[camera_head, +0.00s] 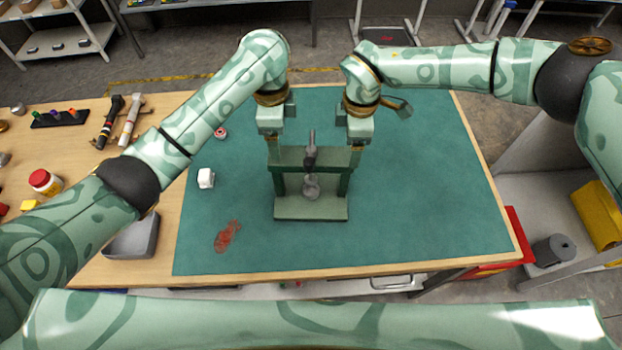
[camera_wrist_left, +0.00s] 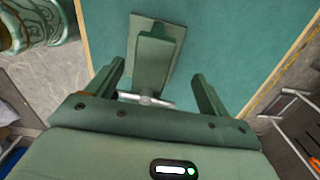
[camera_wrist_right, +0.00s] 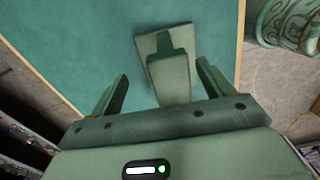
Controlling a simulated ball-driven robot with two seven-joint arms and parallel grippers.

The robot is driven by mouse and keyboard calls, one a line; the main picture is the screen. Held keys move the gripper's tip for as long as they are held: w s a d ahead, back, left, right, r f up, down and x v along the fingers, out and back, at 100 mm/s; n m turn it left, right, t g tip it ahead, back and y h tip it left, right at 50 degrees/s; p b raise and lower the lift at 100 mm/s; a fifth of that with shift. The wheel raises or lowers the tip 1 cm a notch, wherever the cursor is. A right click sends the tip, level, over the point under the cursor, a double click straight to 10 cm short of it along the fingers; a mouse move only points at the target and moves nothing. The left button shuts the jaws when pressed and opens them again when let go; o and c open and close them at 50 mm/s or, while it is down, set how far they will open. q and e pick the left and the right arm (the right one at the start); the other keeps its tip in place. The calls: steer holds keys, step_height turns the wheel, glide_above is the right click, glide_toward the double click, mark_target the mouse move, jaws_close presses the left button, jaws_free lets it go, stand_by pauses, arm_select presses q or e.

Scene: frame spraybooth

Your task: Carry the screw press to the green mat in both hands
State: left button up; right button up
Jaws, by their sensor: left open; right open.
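The screw press (camera_head: 311,207) is a green frame with a flat base, two posts, a top crossbar and a grey central screw. It stands upright on the green mat (camera_head: 420,190), left of the mat's middle. My left gripper (camera_head: 273,150) is open at the press's left post. In the left wrist view the press (camera_wrist_left: 155,50) lies between the fingers' lines, with a metal bar near the palm. My right gripper (camera_head: 357,150) is open at the right post. In the right wrist view the press (camera_wrist_right: 170,70) shows between its fingers. I cannot tell whether any finger touches it.
On the mat's left are a white block (camera_head: 205,178), a small red-and-white round item (camera_head: 220,132) and a reddish stain (camera_head: 228,236). A grey tray (camera_head: 132,240) and a red-and-white jar (camera_head: 44,182) stand on the bare wood at left. The mat's right side is clear.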

mark_target(349, 169)
arm_select(q)
steer(key=f, duration=0.1)
steer(key=s+f, duration=0.1)
steer(key=f, duration=0.2)
steer(key=shift+s+f, duration=0.3)
steer(key=shift+f, duration=0.05)
arm_select(e)
steer(key=f, duration=0.1)
steer(key=s+f, duration=0.1)
steer(key=f, duration=0.2)
steer(key=shift+s+f, duration=0.3)
steer(key=shift+f, duration=0.05)
arm_select(q)
steer(key=f, duration=0.2)
steer(key=w+f, duration=0.1)
steer(key=f, duration=0.1)
steer(key=shift+f, duration=0.3)
steer(key=shift+s+f, duration=0.15)
steer(key=shift+s, duration=0.15)
arm_select(e)
steer(key=f, duration=0.5)
steer(key=shift+w, duration=0.2)
steer(key=shift+w, duration=0.1)
